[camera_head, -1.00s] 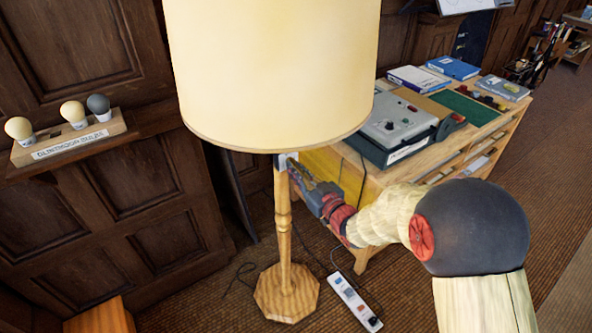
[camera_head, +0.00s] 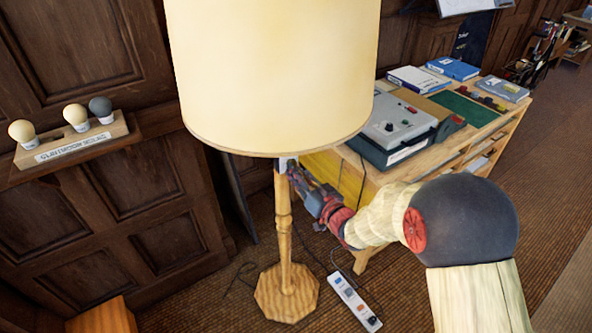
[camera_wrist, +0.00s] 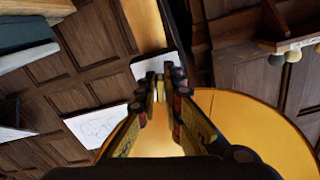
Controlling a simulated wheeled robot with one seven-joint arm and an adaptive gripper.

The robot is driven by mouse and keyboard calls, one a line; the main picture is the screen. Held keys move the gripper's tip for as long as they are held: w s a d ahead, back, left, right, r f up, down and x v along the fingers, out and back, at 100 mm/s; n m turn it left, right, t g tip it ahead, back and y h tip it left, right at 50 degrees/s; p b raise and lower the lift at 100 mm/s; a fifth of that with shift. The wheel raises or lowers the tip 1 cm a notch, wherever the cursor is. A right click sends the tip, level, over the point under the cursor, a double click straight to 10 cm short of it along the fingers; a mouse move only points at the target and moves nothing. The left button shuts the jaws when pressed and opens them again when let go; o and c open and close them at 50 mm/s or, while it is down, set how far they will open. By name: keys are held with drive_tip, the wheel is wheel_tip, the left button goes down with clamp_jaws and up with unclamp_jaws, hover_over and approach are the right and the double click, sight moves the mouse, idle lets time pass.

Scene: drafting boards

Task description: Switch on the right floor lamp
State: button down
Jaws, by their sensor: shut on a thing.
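One floor lamp shows, with a cream shade (camera_head: 275,75), a turned wooden pole (camera_head: 284,225) and an octagonal base (camera_head: 287,293). A small white switch plate (camera_head: 282,163) sits on the pole just under the shade. My gripper (camera_head: 293,171) reaches in from the right to this plate. In the wrist view, the fingertips (camera_wrist: 161,88) come together in front of the white plate (camera_wrist: 150,65) and are shut on a small piece there, seemingly the switch's knob. The fingers mostly hide that piece. The shade's underside (camera_wrist: 255,125) looks orange; I cannot tell whether the lamp is lit.
A wooden desk (camera_head: 515,130) with a grey device (camera_head: 400,125) and several books stands right of the lamp. A white power strip (camera_head: 355,302) and cables lie on the floor. A wall shelf (camera_head: 75,150) with three bulbs is at left.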

drive_tip(key=shift+s+a+r+m+p, duration=0.15)
drive_tip(key=shift+m+p, duration=0.9)
drive_tip(key=shift+m, duration=1.3)
drive_tip(key=shift+r+m+p, duration=0.15)
drive_tip(key=shift+m+p, duration=0.95)
drive_tip(key=shift+m, duration=1.2)
drive_tip(key=shift+s+a+r+m+p, duration=0.15)
drive_tip(key=shift+m+p, duration=0.9)
drive_tip(key=shift+m, duration=1.3)
drive_tip(key=shift+w+m, duration=0.1)
drive_tip(key=shift+m, duration=0.2)
drive_tip(key=c, duration=2)
unclamp_jaws()
drive_tip(key=shift+o, duration=0.4)
drive_tip(key=v, duration=1.2)
